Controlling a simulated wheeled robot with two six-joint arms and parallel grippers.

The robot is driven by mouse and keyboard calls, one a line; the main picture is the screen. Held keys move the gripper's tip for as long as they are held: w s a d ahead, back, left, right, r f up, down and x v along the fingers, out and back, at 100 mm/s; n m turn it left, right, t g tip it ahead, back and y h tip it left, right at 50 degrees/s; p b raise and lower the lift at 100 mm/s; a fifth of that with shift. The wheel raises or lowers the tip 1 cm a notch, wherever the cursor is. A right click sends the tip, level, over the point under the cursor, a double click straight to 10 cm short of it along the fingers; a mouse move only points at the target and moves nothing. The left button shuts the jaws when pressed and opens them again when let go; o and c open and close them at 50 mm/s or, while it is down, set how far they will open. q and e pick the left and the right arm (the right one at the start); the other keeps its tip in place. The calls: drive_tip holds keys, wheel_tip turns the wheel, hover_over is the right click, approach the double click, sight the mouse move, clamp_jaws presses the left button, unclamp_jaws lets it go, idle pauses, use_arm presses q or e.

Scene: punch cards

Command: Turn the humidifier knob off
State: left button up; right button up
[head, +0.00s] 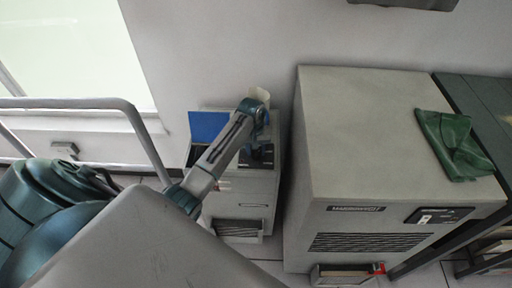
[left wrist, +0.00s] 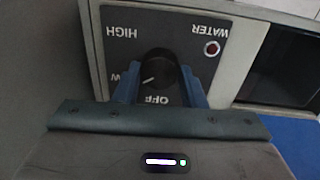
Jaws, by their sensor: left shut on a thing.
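The humidifier (head: 258,190) is a small grey cabinet by the wall in the head view. Its dark control panel (left wrist: 185,28) fills the upper part of the left wrist view, with upside-down labels HIGH, OFF and WATER; another label is mostly hidden, only a W showing. The round black knob (left wrist: 160,68) has a white mark on its lower left side, towards the part-hidden label. My left gripper (left wrist: 160,90) is shut on the knob, one blue finger on each side. In the head view this gripper (head: 257,140) is over the panel. My right gripper is not in view.
A red light (left wrist: 212,48) is by the WATER label. A blue flap (head: 208,126) is on the humidifier's top left. A large grey cabinet (head: 370,130) stands close on the right, with a green cloth (head: 452,142) on it. A metal rail (head: 75,103) is at the left.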

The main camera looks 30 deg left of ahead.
sight(254, 153)
use_arm(q)
drive_tip(key=n+p, duration=0.2)
drive_tip(key=p, duration=0.1)
drive_tip(key=r+n+p, duration=0.1)
drive_tip(key=n+p, duration=0.1)
drive_tip(key=p, duration=0.2)
drive_tip(key=n+p, duration=0.3)
drive_tip(key=p, duration=0.1)
drive_tip(key=shift+f+n, duration=0.15)
drive_tip(key=shift+n, duration=0.15)
drive_tip(key=shift+s+f+n+y+p, duration=0.1)
drive_tip(key=shift+n+y+p, duration=0.05)
drive_tip(key=shift+n+p, duration=0.7)
drive_tip(key=shift+f+n+y+p, duration=0.1)
drive_tip(key=shift+n+y+p, duration=0.05)
drive_tip(key=shift+n+p, duration=0.65)
drive_tip(key=shift+n, duration=0.25)
drive_tip(key=o, duration=1)
drive_tip(key=shift+f, duration=0.1)
wheel_tip(254, 153, up, 11)
drive_tip(key=b, duration=0.1)
drive_tip(key=shift+s, duration=0.4)
drive_tip(key=shift+f, duration=0.1)
